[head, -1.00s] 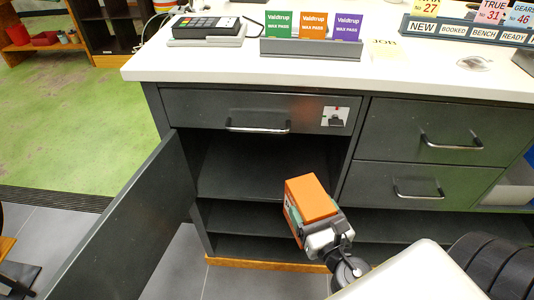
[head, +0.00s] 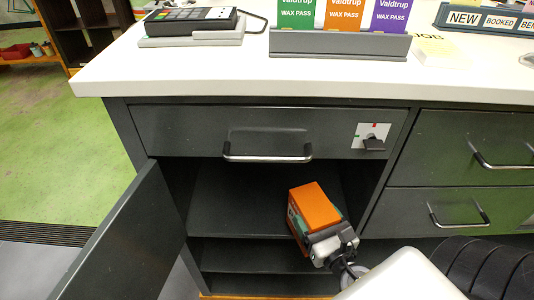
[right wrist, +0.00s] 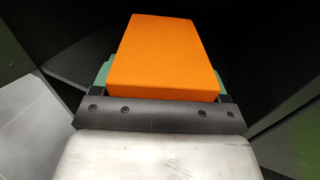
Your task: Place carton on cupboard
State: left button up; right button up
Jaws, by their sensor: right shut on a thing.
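In the right wrist view the carton (right wrist: 168,52) sits between the green finger pads of the shut gripper (right wrist: 165,88). The dark cupboard (head: 240,200) stands open ahead, with shelves inside. In the head view the carton shows in front of the cupboard opening, over the upper shelf; how far in it is I cannot tell. The cupboard door (head: 125,245) is swung open to the left. My left gripper is not in view.
A closed drawer (head: 180,130) with a metal handle is above the opening, and a key lock (head: 372,138) is at its right. More drawers (head: 470,150) are to the right. The white countertop (head: 200,75) holds a card terminal (head: 190,20) and wax pass cards (head: 345,14). The upper shelf looks empty.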

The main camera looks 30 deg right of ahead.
aim_at(301, 192)
jog(key=w, duration=0.5)
jog(key=w+d+p, duration=0.1)
jog(key=w, duration=0.1)
jog(key=shift+w+d+r, duration=0.1)
jog(key=shift+w+r, duration=0.2)
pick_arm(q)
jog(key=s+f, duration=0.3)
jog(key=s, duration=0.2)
pick_arm(e)
jog(key=w+f, duration=0.1)
jog(key=w, duration=0.2)
jog(key=w+d+f+b, duration=0.1)
jog(key=w, duration=0.2)
jog(key=w+f, duration=0.2)
jog(key=w, duration=0.1)
jog(key=shift+w+d, duration=0.3)
jog(key=shift+w, duration=0.05)
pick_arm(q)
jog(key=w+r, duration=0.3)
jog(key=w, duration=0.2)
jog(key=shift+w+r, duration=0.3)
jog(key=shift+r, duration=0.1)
pick_arm(e)
jog(key=shift+f+b, duration=0.1)
jog(key=shift+b, duration=0.25)
jog(key=o, duration=1.1)
jog(key=shift+c, duration=0.2)
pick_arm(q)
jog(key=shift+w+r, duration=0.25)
